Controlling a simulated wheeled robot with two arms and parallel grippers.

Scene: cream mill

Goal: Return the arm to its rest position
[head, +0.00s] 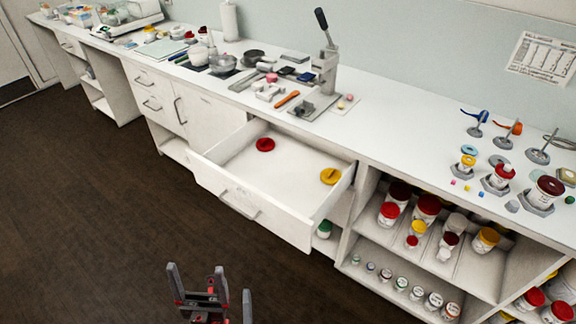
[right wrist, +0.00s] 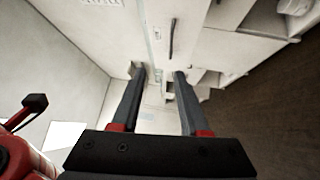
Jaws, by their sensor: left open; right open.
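My left gripper (head: 198,274) is at the bottom of the head view, over the dark floor in front of the open drawer. Its grey fingers point up in the picture, apart and empty. Another grey finger shows just to its right; I cannot tell which gripper it belongs to. My right gripper (right wrist: 157,74) fills the right wrist view, with two dark fingers apart and nothing between them. Pale cabinet fronts lie beyond it. Most of both arms is out of view.
The open drawer (head: 245,205) juts out, holding a red lid (head: 265,144) and a yellow lid (head: 330,176). The worktop (head: 400,125) carries a hand press (head: 326,60) and several jars. Shelves of jars stand at right. The dark floor (head: 90,200) is clear.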

